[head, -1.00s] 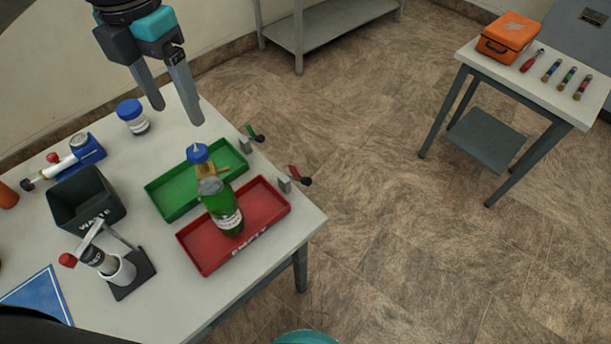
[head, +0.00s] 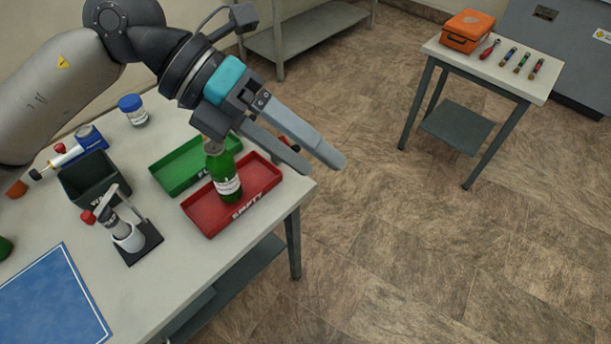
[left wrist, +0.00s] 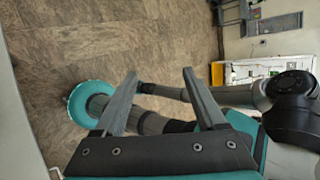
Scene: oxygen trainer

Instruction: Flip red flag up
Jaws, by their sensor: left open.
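My left gripper (head: 322,167) reaches in from the left, above the right edge of the workbench. Its two fingers are apart with nothing between them. A small bit of the red flag (head: 288,141) shows behind the fingers; the rest of it and its mount are hidden, so I cannot tell its position. The green flag is hidden behind the gripper. In the left wrist view the open fingers (left wrist: 160,75) point over the floor, and no flag shows there. My right gripper is not in view.
A red tray (head: 205,222) holding a green bottle (head: 226,185) lies below the gripper, beside a green tray (head: 172,177). A black waste bin (head: 90,188) and a blue mat (head: 50,300) are further left. Open floor lies right of the bench.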

